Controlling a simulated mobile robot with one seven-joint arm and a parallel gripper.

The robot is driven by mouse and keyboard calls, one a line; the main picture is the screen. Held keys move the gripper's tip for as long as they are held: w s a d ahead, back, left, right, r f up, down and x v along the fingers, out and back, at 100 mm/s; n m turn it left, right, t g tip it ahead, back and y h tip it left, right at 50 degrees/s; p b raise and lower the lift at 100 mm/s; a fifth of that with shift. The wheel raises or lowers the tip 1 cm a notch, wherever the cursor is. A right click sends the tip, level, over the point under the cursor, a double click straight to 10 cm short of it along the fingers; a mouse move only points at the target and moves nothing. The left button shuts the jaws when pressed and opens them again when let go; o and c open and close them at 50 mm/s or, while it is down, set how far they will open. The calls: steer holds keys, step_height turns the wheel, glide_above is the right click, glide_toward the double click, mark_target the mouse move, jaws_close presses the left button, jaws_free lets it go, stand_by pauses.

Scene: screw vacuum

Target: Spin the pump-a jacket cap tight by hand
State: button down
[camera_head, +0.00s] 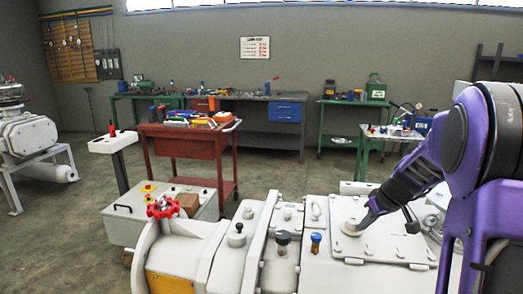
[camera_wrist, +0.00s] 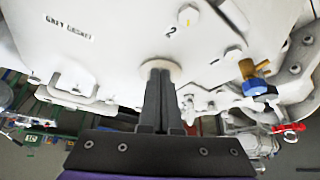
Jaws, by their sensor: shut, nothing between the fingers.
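The pale pump body (camera_head: 330,270) fills the lower middle of the head view. A round beige cap (camera_head: 350,229) sits on its flat top plate; it also shows in the wrist view (camera_wrist: 150,66), near a printed "2". Which fitting is the jacket cap I cannot tell for sure. My gripper (camera_head: 361,228) points down at the beige cap. In the wrist view my gripper (camera_wrist: 160,75) has its fingers together, with the tips over the cap and hiding part of it. Nothing shows between them. Whether the tips touch the cap I cannot tell.
Other pump fittings stand left of my gripper: a blue-topped fitting (camera_head: 316,240), a black knob (camera_head: 282,239), a dark-topped knob (camera_head: 237,230) and a red handwheel (camera_head: 163,207). A red tool cart (camera_head: 185,145) and benches stand behind. Open floor lies at the left.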

steer(key=shift+w+a, duration=0.15)
steer(key=shift+w, duration=0.1)
steer(key=shift+a+r, duration=0.1)
steer(key=shift+a, duration=0.2)
stand_by(0.7)
steer(key=shift+s, duration=0.1)
steer(key=shift+s+d, duration=0.1)
steer(key=shift+s, duration=0.15)
steer(key=shift+r, duration=0.15)
step_height(320, 180, up, 6)
steer(key=p, duration=0.3)
steer(key=shift+d+f, duration=0.15)
steer(key=shift+f, duration=0.05)
